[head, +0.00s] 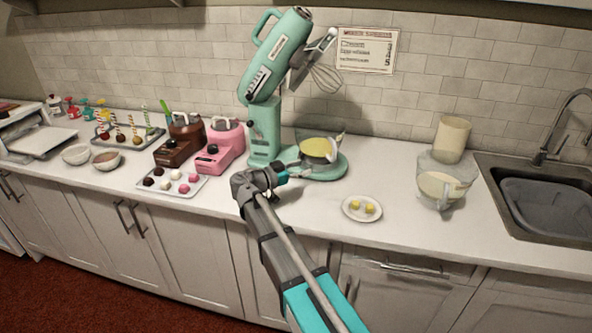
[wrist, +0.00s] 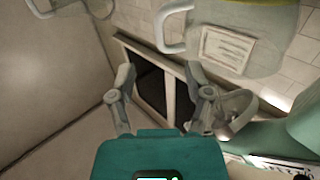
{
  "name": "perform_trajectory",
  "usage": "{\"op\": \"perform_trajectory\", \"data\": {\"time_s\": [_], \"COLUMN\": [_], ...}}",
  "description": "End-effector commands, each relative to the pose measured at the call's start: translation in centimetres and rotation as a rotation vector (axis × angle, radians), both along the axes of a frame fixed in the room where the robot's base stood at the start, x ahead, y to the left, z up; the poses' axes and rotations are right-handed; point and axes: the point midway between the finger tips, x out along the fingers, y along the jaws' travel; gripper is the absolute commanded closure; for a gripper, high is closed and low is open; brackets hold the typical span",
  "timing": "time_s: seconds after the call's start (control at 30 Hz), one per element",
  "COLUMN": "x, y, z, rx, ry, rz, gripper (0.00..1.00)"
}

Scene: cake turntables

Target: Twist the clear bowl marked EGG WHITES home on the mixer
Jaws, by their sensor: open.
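The teal mixer (head: 264,125) stands on the counter with its head tilted up and its whisk (head: 326,78) raised. A clear bowl with yellow contents (head: 319,150) is on the mixer's base. Another clear bowl with pale contents (head: 441,184) stands near the sink. The bowl markings are too small to read, so I cannot tell which says EGG WHITES. My gripper (head: 281,176) is in front of the mixer's base, left of the yellow bowl. In the wrist view my gripper (wrist: 160,92) is open, with nothing between its fingers. A handled clear vessel with an unreadable label (wrist: 228,50) shows there.
A small plate with yellow pieces (head: 350,214) lies on the counter between the bowls. A cream canister (head: 452,139) stands behind the right bowl, beside the sink (head: 495,184). Pink (head: 221,147) and brown (head: 180,142) machines and a tray of sweets (head: 147,188) are left of the mixer.

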Motion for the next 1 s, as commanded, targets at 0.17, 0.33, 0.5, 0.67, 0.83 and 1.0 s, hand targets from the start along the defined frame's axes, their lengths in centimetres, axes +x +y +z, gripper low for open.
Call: {"op": "perform_trajectory", "data": {"time_s": [0.17,0.33,0.5,0.67,0.83,1.0], "x": [0.9,2.0,3.0,3.9,4.8,5.2], "y": [-1.9,-4.0,-6.1,-8.1,-9.7,-10.6], "z": [0.0,0.0,0.0,0.0,0.0,0.0], "rx": [0.000,0.000,0.000,0.000,0.000,0.000], "ry": [0.000,0.000,0.000,-0.001,-0.001,-0.001], "rz": [-0.001,-0.001,-0.001,0.000,0.002,0.003], "gripper": [0.35,0.35,0.35,0.35,0.35,0.35]}}
